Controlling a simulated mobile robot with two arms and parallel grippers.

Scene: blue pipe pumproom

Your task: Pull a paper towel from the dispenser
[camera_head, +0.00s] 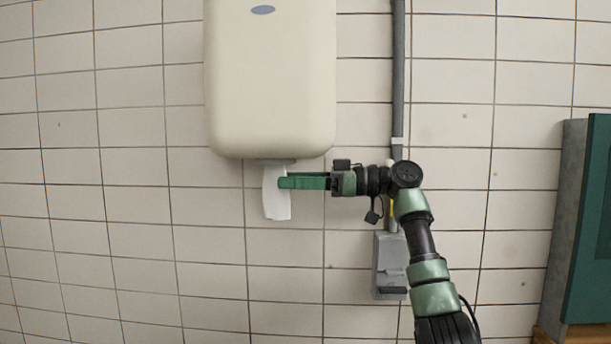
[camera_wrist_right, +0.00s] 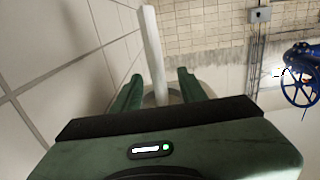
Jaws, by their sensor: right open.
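The cream paper towel dispenser (camera_head: 270,80) is fixed to the tiled wall. A white paper towel (camera_head: 276,205) hangs from the slot at its underside. My right gripper (camera_head: 284,182) reaches in from the right, just below the dispenser, with its green fingers at the towel. In the right wrist view the fingers (camera_wrist_right: 156,86) are apart, and the towel (camera_wrist_right: 152,50) shows as a narrow white strip between them, seen nearly edge-on. The fingers do not appear closed on it. My left gripper is not in view.
A grey conduit (camera_head: 398,80) runs down the wall behind my right arm to a grey box (camera_head: 389,265). A green cabinet (camera_head: 590,220) stands at the right. The wall left of the towel is clear. A blue valve wheel (camera_wrist_right: 300,88) shows farther off in the wrist view.

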